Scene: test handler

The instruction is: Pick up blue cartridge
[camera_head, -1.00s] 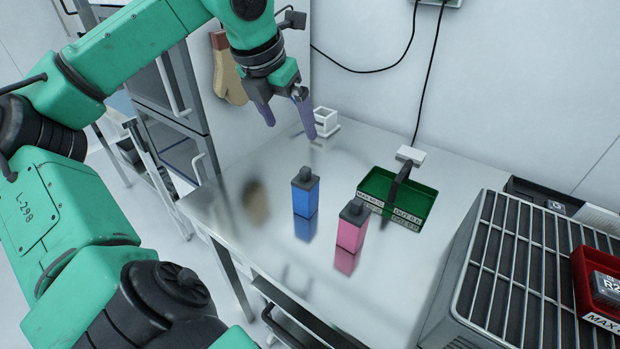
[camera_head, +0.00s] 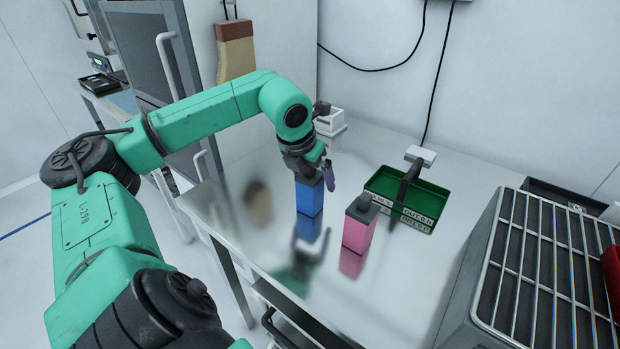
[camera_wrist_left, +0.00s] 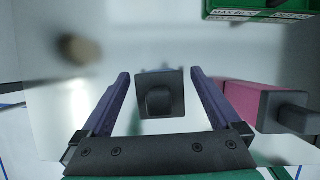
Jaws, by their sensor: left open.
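The blue cartridge (camera_head: 309,198) stands upright on the shiny metal table. Its dark cap (camera_wrist_left: 160,95) shows in the left wrist view, between my two purple fingers. My left gripper (camera_head: 318,178) is open and low over the top of the cartridge, with a finger on each side. Gaps show between the cap and both fingers in the left wrist view (camera_wrist_left: 160,98). In the head view the gripper hides the cartridge's top. My right gripper is not in view.
A pink cartridge (camera_head: 357,230) stands close by on the right. A green tray (camera_head: 425,196) with a dark handle lies behind it. A white holder (camera_head: 330,122) stands at the back. A grey grilled box (camera_head: 540,260) fills the right. The table's front left is clear.

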